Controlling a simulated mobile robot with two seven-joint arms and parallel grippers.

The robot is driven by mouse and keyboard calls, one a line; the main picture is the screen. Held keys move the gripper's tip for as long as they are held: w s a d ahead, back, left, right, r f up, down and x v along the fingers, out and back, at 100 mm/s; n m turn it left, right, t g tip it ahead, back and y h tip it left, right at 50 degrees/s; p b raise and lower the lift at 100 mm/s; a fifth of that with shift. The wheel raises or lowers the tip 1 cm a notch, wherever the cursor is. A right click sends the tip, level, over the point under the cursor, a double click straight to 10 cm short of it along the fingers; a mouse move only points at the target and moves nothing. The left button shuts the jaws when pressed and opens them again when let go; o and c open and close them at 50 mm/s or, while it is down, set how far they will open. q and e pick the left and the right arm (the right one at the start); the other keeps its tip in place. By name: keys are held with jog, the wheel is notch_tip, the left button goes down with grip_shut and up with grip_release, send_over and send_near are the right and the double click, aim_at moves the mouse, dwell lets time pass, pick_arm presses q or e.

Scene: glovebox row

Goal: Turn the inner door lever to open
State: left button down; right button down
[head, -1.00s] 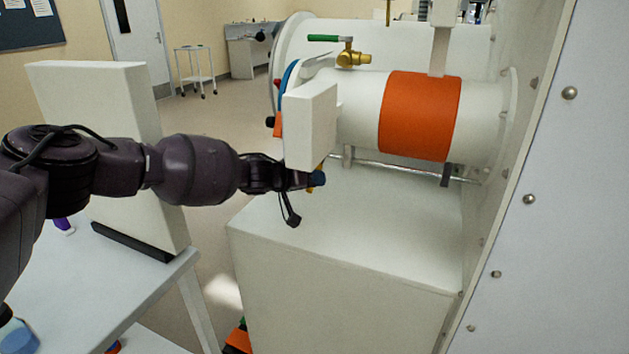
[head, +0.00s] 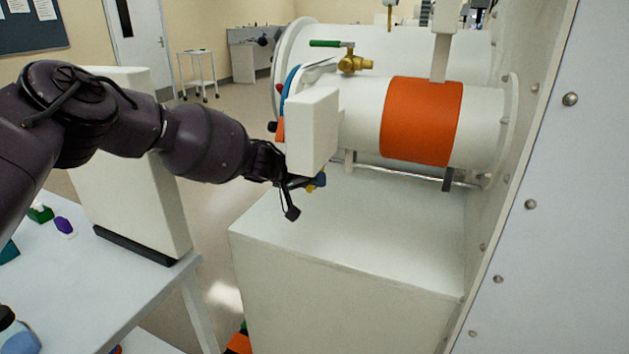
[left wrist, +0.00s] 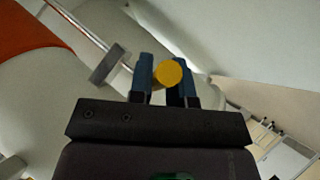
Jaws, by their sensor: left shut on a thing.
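My left gripper (head: 317,181) reaches in from the left, under the white box (head: 313,130) at the near end of the transfer chamber. In the left wrist view its two blue fingers (left wrist: 166,80) are closed around a yellow round-ended piece (left wrist: 168,73), which looks like the end of the lever. A little of this yellow piece (head: 311,188) also shows beside the fingertips in the head view. The rest of the lever is hidden by the gripper and the box. My right gripper is not in view.
The white chamber has an orange band (head: 421,121) and a brass valve with a green handle (head: 325,43). A white cabinet top (head: 350,225) below is clear. A riveted wall (head: 570,180) bounds the right. A table (head: 95,285) with small items stands at left.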

pick_arm(q)
jog(key=shift+f, duration=0.1)
jog(key=c, duration=1.1)
grip_release()
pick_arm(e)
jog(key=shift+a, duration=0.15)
pick_arm(q)
jog(key=shift+s+a+r, duration=0.15)
jog(key=shift+a+r, duration=0.1)
jog(key=shift+r, duration=0.1)
jog(key=p+v, duration=0.3)
jog(key=v, duration=0.7)
jog(key=shift+s+f, duration=0.1)
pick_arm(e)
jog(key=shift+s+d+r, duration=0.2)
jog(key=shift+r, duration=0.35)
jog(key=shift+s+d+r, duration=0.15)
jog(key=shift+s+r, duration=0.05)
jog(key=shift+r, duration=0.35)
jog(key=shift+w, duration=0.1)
